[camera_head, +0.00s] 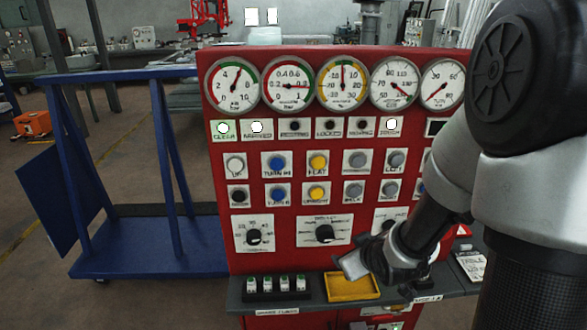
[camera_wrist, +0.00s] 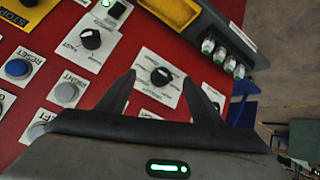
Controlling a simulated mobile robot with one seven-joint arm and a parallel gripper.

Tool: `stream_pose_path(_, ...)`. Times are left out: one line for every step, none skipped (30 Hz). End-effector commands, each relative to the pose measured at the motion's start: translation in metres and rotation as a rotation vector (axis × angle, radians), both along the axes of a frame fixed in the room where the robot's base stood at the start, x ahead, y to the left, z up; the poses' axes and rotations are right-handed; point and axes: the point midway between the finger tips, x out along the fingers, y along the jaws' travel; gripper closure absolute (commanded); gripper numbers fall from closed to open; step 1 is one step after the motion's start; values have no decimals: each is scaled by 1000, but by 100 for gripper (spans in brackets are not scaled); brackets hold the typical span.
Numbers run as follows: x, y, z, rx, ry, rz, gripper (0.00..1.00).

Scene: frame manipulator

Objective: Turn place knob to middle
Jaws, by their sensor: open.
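A red control panel (camera_head: 285,205) carries three black knobs on white plates: a left knob (camera_head: 254,237), a middle knob (camera_head: 324,233) and a right knob partly hidden by my gripper. I cannot read which is the place knob. My gripper (camera_head: 352,264) is open and empty in front of the panel's lower part. In the wrist view the panel appears turned around; one knob (camera_wrist: 161,77), seemingly the middle one, shows between my fingertips (camera_wrist: 166,85), and its pointer direction is unclear. Another knob (camera_wrist: 91,38), with a FAST label, lies at upper left.
Buttons such as a blue one (camera_wrist: 18,68) sit above the knobs on the panel. A blue cart (camera_head: 150,258) stands at the left.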

Motion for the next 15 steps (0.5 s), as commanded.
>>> stream_pose_path(1,4,-26,30,-15,27,39)
stream_pose_path(2,9,-36,46,-37,48,39)
stream_pose_path(3,15,-48,73,-70,69,39)
stream_pose_path(3,19,-56,94,-94,82,39)
stream_pose_path(3,24,-63,119,-122,93,39)
stream_pose_path(1,29,-72,153,-161,102,39)
stream_pose_path(0,34,-77,180,-192,106,39)
stream_pose_path(-2,37,-82,207,-223,106,39)
stream_pose_path(-5,42,-86,246,-268,100,39)
stream_pose_path(-8,45,-89,276,-302,92,39)
stream_pose_path(-11,47,-90,305,-337,79,39)
stream_pose_path(-16,49,-91,344,-385,59,39)
stream_pose_path(-19,49,-91,371,-421,38,39)
stream_pose_path(-23,49,-91,395,-456,17,39)
stream_pose_path(-27,48,-90,426,-500,-16,39)
